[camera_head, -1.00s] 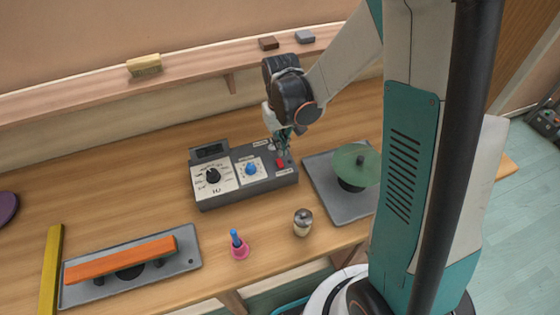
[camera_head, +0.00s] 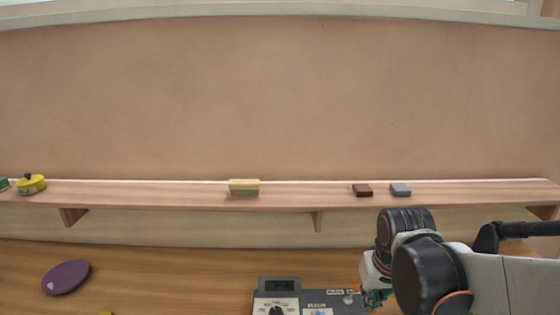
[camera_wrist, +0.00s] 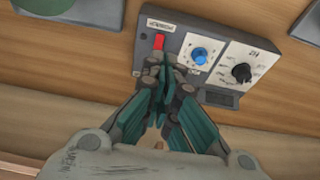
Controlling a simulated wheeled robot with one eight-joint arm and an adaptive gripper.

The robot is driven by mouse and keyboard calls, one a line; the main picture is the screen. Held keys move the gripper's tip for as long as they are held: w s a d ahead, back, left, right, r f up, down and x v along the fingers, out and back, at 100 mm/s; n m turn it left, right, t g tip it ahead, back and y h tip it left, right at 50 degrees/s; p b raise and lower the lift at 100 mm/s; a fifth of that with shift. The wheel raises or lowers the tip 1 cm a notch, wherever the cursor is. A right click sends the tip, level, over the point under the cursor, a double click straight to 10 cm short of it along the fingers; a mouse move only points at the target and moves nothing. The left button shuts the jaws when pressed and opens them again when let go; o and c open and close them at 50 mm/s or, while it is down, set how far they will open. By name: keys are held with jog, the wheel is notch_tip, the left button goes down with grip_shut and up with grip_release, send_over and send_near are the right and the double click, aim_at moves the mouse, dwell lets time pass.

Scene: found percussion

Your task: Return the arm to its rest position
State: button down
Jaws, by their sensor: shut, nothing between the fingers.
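My gripper (camera_wrist: 163,75) is shut and empty in the wrist view, its teal and dark fingers together over the edge of a grey control box (camera_wrist: 212,28). The box carries a red switch (camera_wrist: 158,42), a blue knob (camera_wrist: 199,55) and a black knob (camera_wrist: 241,72). The fingertips are just beside the red switch; I cannot tell whether they touch it. In the head view my arm (camera_head: 425,270) reaches in from the right, and its gripper end (camera_head: 372,295) is at the right end of the box (camera_head: 343,296), partly cut off by the lower edge.
A wall shelf (camera_head: 310,198) runs behind the bench, holding a yellow block (camera_head: 244,187), a brown block (camera_head: 362,190), a grey block (camera_head: 400,190) and a yellow lidded pot (camera_head: 32,184). A purple disc (camera_head: 66,277) lies at left. A green disc (camera_wrist: 42,5) is near the wrist view's upper left.

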jog(key=s+t+b, duration=0.4)
jog(key=s+b, duration=0.2)
jog(key=s, duration=0.4)
jog(key=shift+r, duration=0.35)
dwell(1.4)
